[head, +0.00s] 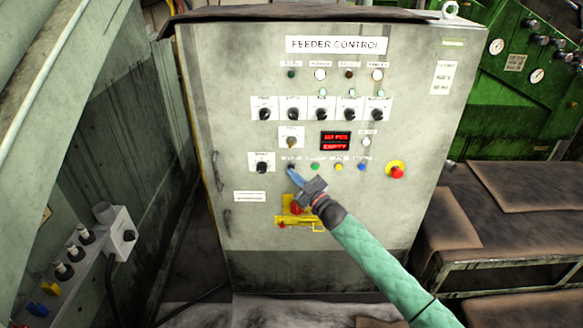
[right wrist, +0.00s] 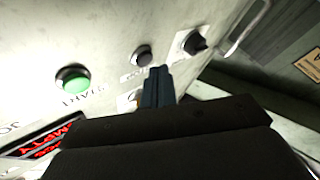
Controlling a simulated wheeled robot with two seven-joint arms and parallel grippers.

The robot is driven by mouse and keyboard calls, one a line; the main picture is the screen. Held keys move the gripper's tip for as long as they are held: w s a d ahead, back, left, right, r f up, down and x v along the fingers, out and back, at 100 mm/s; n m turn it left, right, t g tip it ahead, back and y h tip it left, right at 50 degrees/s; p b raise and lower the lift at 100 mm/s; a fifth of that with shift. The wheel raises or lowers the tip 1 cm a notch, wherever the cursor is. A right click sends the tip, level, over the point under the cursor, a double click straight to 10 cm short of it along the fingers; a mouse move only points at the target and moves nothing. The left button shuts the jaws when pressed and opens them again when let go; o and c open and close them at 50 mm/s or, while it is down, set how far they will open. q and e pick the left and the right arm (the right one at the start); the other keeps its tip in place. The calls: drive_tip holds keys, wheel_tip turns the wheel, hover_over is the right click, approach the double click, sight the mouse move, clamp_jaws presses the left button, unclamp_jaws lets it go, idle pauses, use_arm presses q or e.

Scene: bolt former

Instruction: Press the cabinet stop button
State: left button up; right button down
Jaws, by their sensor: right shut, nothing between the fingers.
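The grey control cabinet (head: 225,110), labelled FEEDER CONTROL, faces me in the head view. A row of push buttons crosses its middle: a dark button (head: 290,166), a green button (head: 315,166), a yellow button and a blue button. Which one is labelled stop is unreadable. My right gripper (head: 293,173) is shut and empty, its blue fingertips at the dark button. In the right wrist view the fingertips (right wrist: 157,72) point just beside the dark button (right wrist: 142,54); contact cannot be told. My left gripper is out of view.
Selector knobs (head: 322,115) and a red display (head: 335,141) are above the row. A yellow bracket with a red knob (head: 296,209) lies below, partly behind my right gripper. A grey switch box (head: 117,232) stands left, brown-topped benches (head: 525,187) right.

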drive_tip(key=shift+s, duration=0.15)
drive_tip(key=s+p, duration=0.2)
drive_tip(key=s, duration=0.3)
idle(0.6)
idle(0.5)
